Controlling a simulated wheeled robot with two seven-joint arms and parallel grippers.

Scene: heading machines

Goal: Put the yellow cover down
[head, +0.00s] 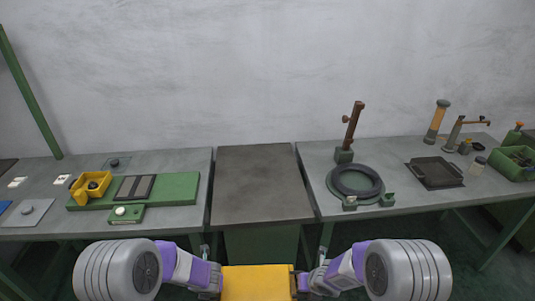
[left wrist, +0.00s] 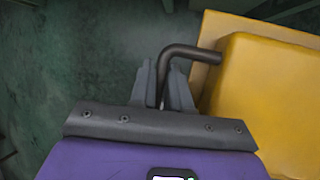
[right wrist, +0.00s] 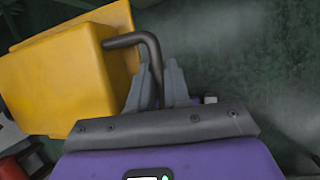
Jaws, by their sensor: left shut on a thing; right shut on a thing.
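The yellow cover (head: 256,283) is a box-like piece held between my two grippers at the bottom centre of the head view, in front of the tables. It also fills the right of the left wrist view (left wrist: 270,90) and the upper left of the right wrist view (right wrist: 65,80). My left gripper (left wrist: 168,85) is shut on a dark bent handle (left wrist: 185,52) on one side of the cover. My right gripper (right wrist: 155,85) is shut on a matching dark handle (right wrist: 130,40) on the other side. The cover's underside is hidden.
A bare dark-topped middle table (head: 258,185) stands straight ahead. The left bench holds a green plate (head: 175,190) and a small yellow housing (head: 82,192). The right bench holds a black ring (head: 357,181), a stand (head: 350,135), a dark tray (head: 434,172) and a green bin (head: 515,166).

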